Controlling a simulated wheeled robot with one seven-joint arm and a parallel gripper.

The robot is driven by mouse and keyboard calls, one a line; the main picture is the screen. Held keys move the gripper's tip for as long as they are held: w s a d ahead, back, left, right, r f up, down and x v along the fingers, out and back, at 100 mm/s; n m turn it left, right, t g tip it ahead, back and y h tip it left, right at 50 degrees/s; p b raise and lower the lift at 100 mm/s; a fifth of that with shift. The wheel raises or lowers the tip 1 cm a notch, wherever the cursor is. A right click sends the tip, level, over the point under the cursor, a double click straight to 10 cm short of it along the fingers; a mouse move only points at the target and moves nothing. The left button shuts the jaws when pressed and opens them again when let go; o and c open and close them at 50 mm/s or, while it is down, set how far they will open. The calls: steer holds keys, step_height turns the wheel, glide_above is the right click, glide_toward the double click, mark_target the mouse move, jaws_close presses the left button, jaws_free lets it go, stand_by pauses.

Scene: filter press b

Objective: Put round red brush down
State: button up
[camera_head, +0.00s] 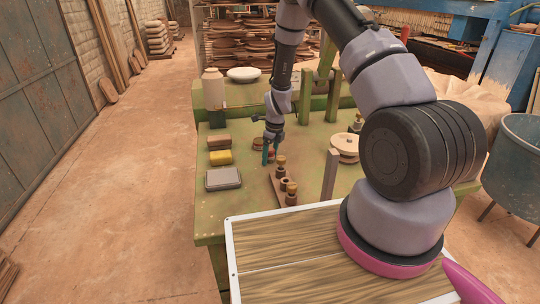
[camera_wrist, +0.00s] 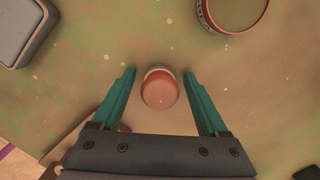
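The round red brush (camera_wrist: 160,92), seen end-on with a smooth red-brown top and a pale rim behind it, is between the two teal fingers of my gripper (camera_wrist: 159,74) in the wrist view. A narrow gap shows on each side, so the fingers look open and not pressed on it. The green tabletop (camera_wrist: 150,35) lies behind it. In the head view my gripper (camera_head: 268,156) points down low over the middle of the green table (camera_head: 212,212). The brush is small and mostly hidden by the fingers there, and I cannot tell whether its base touches the table.
A wooden board (camera_head: 277,190) with several small brown pieces lies close to the right of my gripper. A grey box (camera_head: 223,179) and yellow and brown blocks (camera_head: 220,157) lie left. A pale round lidded thing (camera_head: 345,143) stands right. Free tabletop lies between the blocks and my gripper.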

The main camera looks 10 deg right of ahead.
step_height(320, 180, up, 12)
steer(key=s+d, duration=0.1)
step_height(320, 180, up, 13)
steer(key=n+t, duration=0.1)
steer(key=n, duration=0.3)
glide_above(274, 151)
steer(key=s, duration=0.2)
steer(key=s+d+r+n+t+y, duration=0.15)
steer(key=s+r+n, duration=0.45)
steer(key=r, duration=0.6)
steer(key=s+d+r+n+t, duration=0.1)
steer(key=s+r+n, duration=0.5)
steer(key=s, duration=0.4)
steer(key=s+d+r+n+t, duration=0.2)
steer(key=s+r+n, duration=0.4)
steer(key=s, duration=0.5)
steer(key=shift+r+n+h, duration=0.25)
steer(key=shift+n+h, duration=0.1)
steer(key=shift+n, duration=0.15)
steer(key=shift+w+t, duration=0.1)
steer(key=shift+t, duration=0.15)
